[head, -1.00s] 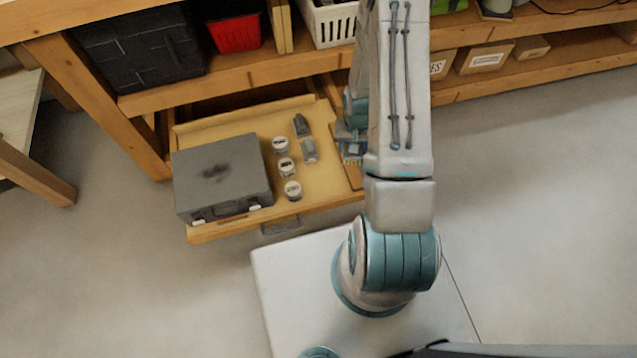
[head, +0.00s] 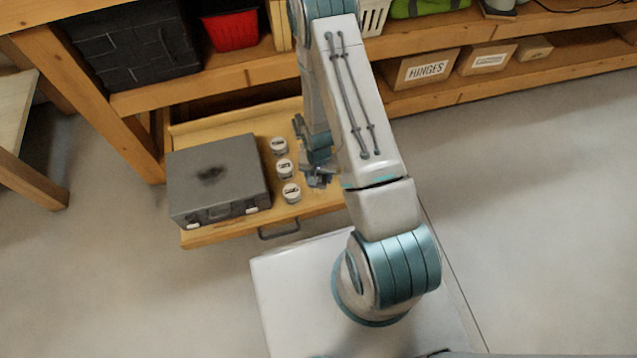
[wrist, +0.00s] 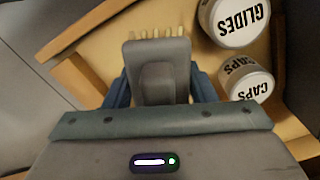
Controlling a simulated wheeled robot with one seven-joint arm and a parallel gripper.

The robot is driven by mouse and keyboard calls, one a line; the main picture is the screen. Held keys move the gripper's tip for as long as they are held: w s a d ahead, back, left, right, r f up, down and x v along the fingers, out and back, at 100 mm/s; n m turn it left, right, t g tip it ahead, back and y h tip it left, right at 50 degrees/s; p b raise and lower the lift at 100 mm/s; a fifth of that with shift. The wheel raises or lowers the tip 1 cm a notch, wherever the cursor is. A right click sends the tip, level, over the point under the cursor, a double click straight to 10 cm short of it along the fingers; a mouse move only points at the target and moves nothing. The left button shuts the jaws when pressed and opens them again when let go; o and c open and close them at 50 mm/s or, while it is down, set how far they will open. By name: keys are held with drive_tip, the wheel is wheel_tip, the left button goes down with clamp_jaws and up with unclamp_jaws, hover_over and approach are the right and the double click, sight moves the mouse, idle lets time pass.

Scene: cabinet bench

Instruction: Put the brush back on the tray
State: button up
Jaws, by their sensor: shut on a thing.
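The brush (wrist: 157,62) shows in the wrist view as a grey block with a raised middle and a row of pale bristles at its far edge. My gripper (wrist: 158,88) is shut on it, with a blue finger on each side. In the head view my gripper (head: 318,178) is over the right part of the pulled-out wooden tray (head: 222,234), right of the white jars. The brush cannot be made out clearly there. I cannot tell whether it touches the tray.
A grey case (head: 215,185) fills the tray's left side. Bench shelves hold a black crate (head: 135,50), a red bin (head: 232,27) and a HINGES box (head: 425,70).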

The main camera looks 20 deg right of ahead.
sight(318, 182)
drive_tip(key=shift+f+b, duration=0.95)
drive_tip(key=shift+f, duration=1)
drive_tip(key=shift+f, duration=0.2)
drive_tip(key=o, duration=1)
drive_tip(key=shift+r, duration=0.2)
